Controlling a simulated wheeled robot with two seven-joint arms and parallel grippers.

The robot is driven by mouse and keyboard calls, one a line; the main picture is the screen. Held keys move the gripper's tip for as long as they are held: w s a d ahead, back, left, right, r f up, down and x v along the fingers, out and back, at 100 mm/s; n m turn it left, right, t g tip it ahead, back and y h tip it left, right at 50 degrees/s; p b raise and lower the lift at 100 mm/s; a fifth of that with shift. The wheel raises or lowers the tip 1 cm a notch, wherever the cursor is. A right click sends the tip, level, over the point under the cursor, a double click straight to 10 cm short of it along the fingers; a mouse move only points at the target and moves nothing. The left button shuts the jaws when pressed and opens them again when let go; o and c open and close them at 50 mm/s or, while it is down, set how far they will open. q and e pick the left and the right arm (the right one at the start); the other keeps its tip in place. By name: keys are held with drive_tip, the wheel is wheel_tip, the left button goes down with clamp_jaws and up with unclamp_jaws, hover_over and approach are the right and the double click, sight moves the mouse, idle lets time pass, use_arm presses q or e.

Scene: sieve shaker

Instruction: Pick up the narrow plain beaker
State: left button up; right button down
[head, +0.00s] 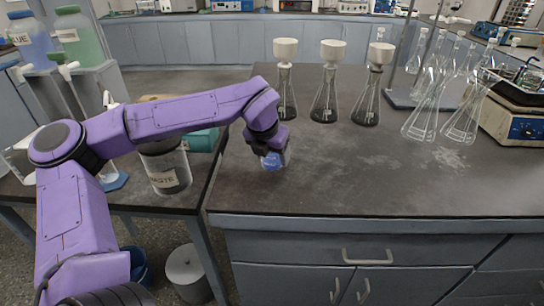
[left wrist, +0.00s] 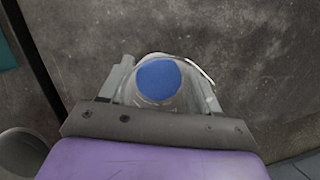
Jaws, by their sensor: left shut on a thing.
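A small clear glass beaker (head: 272,160) with blue inside is at my left gripper (head: 270,148), near the left end of the dark bench top. In the left wrist view the same beaker (left wrist: 158,82) shows from above as a round blue surface within a clear rim. My left gripper (left wrist: 163,92) is shut on it, with a finger on each side. I cannot tell whether the beaker's base touches the bench. The gripper hides part of it in the head view. My right gripper is not in view.
Three flasks with white funnels (head: 327,95) stand at the back of the bench (head: 400,180). Clear flasks (head: 424,115) stand to their right. A waste jar (head: 165,165) is on the lower left table. The bench's front middle is clear.

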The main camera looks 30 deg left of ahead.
use_arm(q)
wheel_tip(320, 180, up, 2)
drive_tip(key=shift+r, duration=0.1)
drive_tip(key=s+d+r, duration=0.6)
drive_tip(key=s+r, duration=0.3)
drive_tip(key=s, duration=0.3)
drive_tip(key=shift+s+d+r, duration=0.15)
drive_tip(key=shift+d+r, duration=0.15)
drive_tip(key=shift+d, duration=0.1)
